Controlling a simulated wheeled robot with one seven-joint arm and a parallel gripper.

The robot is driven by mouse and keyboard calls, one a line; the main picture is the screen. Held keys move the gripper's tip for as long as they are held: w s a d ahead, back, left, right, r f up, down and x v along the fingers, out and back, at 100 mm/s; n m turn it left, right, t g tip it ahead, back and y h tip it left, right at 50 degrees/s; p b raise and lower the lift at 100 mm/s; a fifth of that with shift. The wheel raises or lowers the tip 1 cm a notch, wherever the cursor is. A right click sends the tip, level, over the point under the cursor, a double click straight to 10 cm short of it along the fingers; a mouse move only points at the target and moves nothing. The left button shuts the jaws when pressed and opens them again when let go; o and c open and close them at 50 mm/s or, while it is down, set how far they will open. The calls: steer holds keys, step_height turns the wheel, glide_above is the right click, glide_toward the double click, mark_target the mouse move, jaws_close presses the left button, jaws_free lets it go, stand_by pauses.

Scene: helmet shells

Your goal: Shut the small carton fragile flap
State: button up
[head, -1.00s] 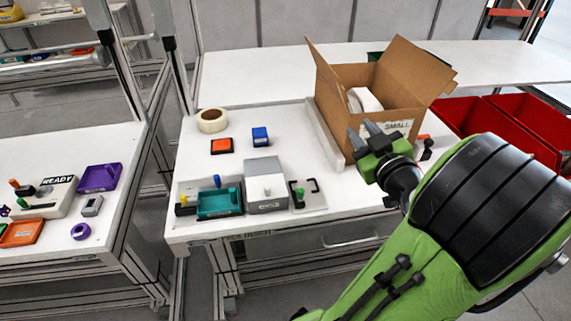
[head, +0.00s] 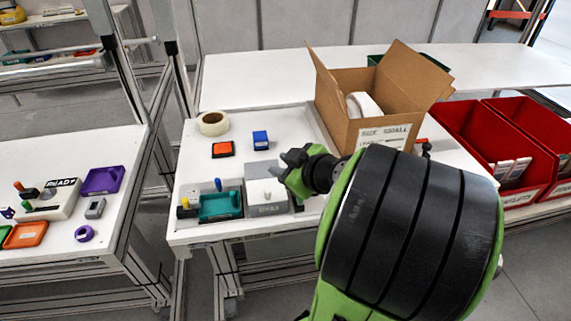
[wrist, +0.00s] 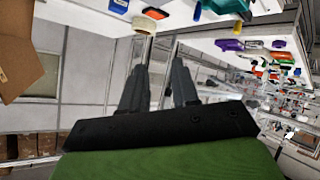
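The small carton (head: 362,131) stands on the white table with its top open and a "SIZE SMALL" label on its front. A left flap (head: 322,75) and a tall back-right flap (head: 412,70) stand up; another flap (head: 442,96) juts out at right. I cannot read "fragile" on any flap. A white roll lies inside. My gripper (head: 289,166) is left of and in front of the carton, over the grey box, apart from the carton. Its fingers (wrist: 159,88) are spread and empty in the wrist view, where brown cardboard (wrist: 22,52) shows at left.
On the table are a tape roll (head: 212,124), an orange block (head: 222,149), a blue block (head: 260,140), a teal tray (head: 221,207) and a grey box (head: 262,208). Red bins (head: 462,124) stand right of the carton. Another table (head: 100,240) with small parts is at left.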

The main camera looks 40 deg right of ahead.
steer(key=shift+a, duration=0.1)
stand_by(0.3)
steer(key=s+a+f+g, duration=0.3)
steer(key=a+g, duration=0.1)
steer(key=a, duration=0.6)
steer(key=s+a+r+m+g, duration=0.2)
steer(key=s+a+m, duration=0.35)
steer(key=s, duration=0.65)
step_height(320, 180, up, 13)
steer(key=p, duration=1.2)
steer(key=shift+w+a+f+n, duration=0.2)
steer(key=shift+w+a+n, duration=0.15)
steer(key=shift+w+n, duration=0.1)
